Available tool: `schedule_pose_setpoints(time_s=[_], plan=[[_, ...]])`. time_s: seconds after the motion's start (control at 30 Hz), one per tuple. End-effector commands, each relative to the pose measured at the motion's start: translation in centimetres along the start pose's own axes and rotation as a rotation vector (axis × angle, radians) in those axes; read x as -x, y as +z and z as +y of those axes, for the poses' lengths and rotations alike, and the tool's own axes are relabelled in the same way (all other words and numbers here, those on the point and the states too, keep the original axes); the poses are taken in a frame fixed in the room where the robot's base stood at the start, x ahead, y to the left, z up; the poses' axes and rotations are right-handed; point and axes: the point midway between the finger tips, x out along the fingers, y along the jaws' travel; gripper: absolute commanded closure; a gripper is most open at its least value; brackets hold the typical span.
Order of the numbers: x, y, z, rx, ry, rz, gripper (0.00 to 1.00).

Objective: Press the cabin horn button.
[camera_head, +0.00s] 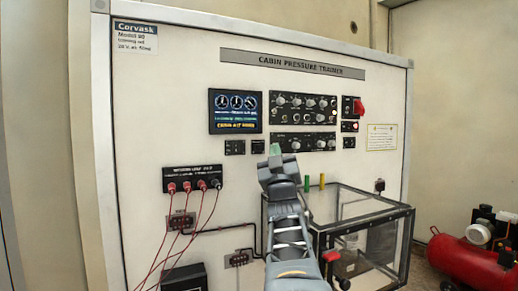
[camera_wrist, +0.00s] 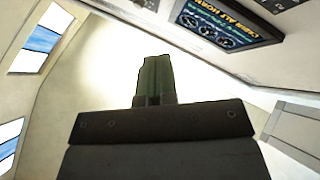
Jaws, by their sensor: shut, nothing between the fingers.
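My gripper (camera_head: 275,150) is raised in front of the white trainer panel (camera_head: 170,110), just below the display and the lower control strip. Its green-tipped fingers are together and empty, and they also show in the wrist view (camera_wrist: 156,80). The display (camera_head: 236,111) has round gauges and a line of yellow text; it appears upside down in the wrist view (camera_wrist: 228,22). Small black switch plates (camera_head: 234,147) sit under the display. I cannot tell which control is the cabin horn button, as the small labels are unreadable. My gripper and arm hide part of the panel.
Knob panels (camera_head: 303,107) and a red control (camera_head: 358,107) are right of the display. A clear-walled, black-framed box (camera_head: 362,232) juts out at lower right. Red leads (camera_head: 196,225) hang at lower left. A red compressor (camera_head: 470,259) stands on the floor at right.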

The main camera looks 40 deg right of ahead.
Motion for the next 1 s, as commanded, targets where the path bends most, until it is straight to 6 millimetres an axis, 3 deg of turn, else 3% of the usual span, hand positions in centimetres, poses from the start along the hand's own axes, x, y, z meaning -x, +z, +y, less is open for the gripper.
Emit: schedule_pose_setpoints(time_s=[0.43,1.0], plan=[[-4.0,2.5,-2.7,-0.002,-0.002,-0.004,1.00],[-5.7,4.2,-4.2,0.000,0.000,-0.001,1.00]])
